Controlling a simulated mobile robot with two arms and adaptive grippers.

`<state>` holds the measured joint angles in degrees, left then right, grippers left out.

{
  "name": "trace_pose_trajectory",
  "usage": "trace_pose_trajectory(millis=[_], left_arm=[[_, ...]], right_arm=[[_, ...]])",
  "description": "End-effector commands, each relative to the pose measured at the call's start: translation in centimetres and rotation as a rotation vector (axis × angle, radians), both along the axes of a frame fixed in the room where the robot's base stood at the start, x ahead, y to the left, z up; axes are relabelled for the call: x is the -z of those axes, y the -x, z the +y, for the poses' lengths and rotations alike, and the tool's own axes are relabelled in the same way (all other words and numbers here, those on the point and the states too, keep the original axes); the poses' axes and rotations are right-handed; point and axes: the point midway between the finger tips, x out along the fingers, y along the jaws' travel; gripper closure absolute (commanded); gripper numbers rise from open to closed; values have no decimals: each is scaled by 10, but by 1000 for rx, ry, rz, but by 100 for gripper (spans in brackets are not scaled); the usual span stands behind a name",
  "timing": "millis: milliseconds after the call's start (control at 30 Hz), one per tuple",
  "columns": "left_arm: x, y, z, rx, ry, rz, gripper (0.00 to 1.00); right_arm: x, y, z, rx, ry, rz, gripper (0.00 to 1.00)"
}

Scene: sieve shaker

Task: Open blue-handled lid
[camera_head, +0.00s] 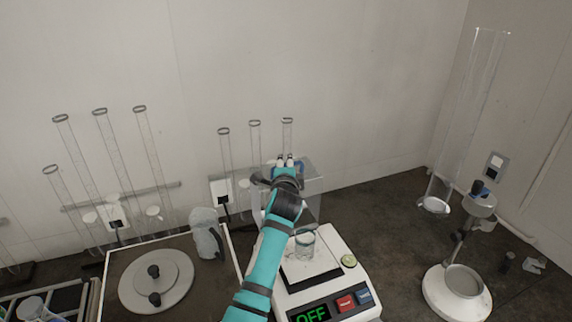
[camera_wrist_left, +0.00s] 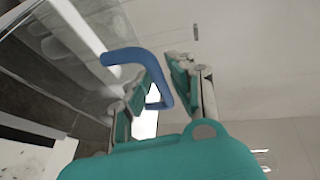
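A scale (camera_head: 335,255) with a clear enclosure (camera_head: 312,190) stands at bottom centre in the head view. My left gripper (camera_head: 285,161) reaches to the enclosure's top, and my forearm covers part of the scale. In the left wrist view, the blue handle (camera_wrist_left: 125,54) is a bent bar beside a clear pane (camera_wrist_left: 85,65). One leg of it runs between the two fingers of my left gripper (camera_wrist_left: 165,72). A gap shows between the fingers, and I cannot tell whether they touch the handle. In the head view the handle is hidden by the gripper. My right gripper is not in view.
A small glass jar (camera_head: 305,243) stands on the scale. A round lid with black knobs (camera_head: 156,280) lies at left. Tall glass tubes (camera_head: 115,150) stand behind it. A white stand (camera_head: 457,293) and tall cylinder (camera_head: 468,110) are at right. The counter between is clear.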

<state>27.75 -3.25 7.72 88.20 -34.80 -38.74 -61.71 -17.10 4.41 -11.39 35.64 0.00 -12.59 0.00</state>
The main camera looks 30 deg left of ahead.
Motion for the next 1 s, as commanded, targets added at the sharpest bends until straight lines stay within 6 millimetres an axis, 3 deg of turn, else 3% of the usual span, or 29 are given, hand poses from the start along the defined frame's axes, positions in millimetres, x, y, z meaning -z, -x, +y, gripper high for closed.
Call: trace_pose_trajectory(millis=[267,433,867,1000], left_arm=[[0,-1,1,-1,0,0,79],[1,-1,1,-1,0,1,100],[2,-1,1,0,-1,4,100],[7,5,-6,-2,-26,-16,100]], right_arm=[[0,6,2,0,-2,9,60],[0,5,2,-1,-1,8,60],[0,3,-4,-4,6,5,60],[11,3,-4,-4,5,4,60]])
